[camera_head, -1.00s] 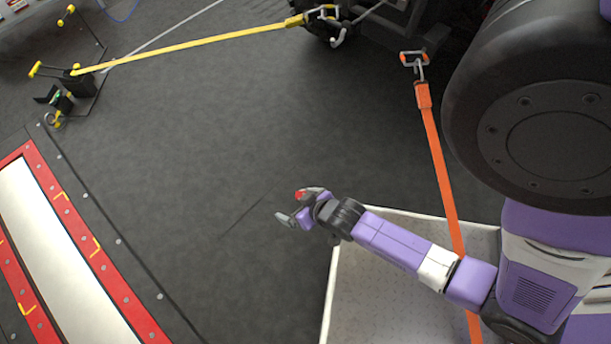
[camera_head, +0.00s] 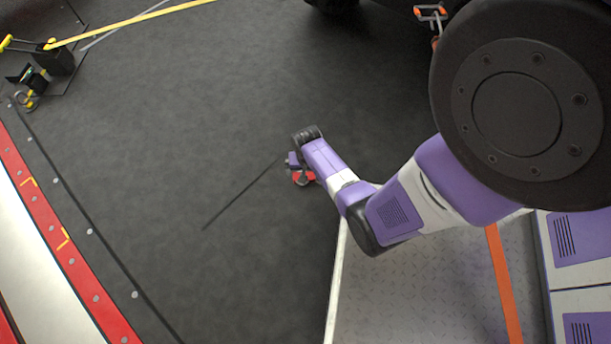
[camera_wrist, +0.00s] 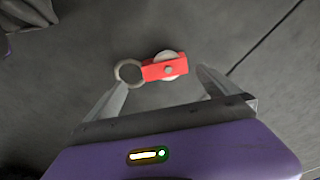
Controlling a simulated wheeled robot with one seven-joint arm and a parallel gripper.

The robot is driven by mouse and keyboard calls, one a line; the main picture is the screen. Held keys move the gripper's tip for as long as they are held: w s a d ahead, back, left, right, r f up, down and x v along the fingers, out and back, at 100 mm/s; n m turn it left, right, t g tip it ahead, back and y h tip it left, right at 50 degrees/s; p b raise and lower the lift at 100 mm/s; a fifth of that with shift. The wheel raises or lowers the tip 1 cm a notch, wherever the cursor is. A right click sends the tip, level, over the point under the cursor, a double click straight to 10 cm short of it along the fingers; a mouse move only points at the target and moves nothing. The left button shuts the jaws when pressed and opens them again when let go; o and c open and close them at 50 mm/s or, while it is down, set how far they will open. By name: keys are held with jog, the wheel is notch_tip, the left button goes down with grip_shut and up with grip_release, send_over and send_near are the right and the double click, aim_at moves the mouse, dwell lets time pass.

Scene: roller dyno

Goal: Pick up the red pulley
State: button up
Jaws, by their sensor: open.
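The red pulley (camera_wrist: 165,68) lies on the dark floor in the wrist view, with a pale wheel at one side and a grey metal ring at its left end. My gripper (camera_wrist: 158,82) is open. Its left finger is close to the ring and its right finger is just right of the red body. The pulley lies slightly beyond the fingertips, and I see no clear contact. In the head view the pulley (camera_head: 304,179) shows as a red patch partly covered by my arm. The fingers are mostly hidden there.
A yellow strap (camera_head: 130,24) runs across the top left. Floor left of the pulley is clear.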

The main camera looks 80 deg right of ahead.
aim_at(311, 178)
jog(key=shift+w+d+f+b, duration=0.15)
jog(key=shift+f+b, duration=0.6)
jog(key=shift+f, duration=0.15)
jog(key=shift+w+d+f+b, duration=0.1)
jog(key=shift+f+b, duration=0.6)
jog(key=shift+f, duration=0.2)
jog(key=shift+w+d+f+b, duration=0.15)
jog(key=shift+f+b, duration=0.6)
jog(key=shift+f, duration=0.15)
jog(key=shift+c, duration=0.2)
jog(key=c, duration=1.8)
jog(key=shift+r, duration=0.1)
jog(key=shift+c, duration=0.5)
jog(key=shift+r, duration=0.15)
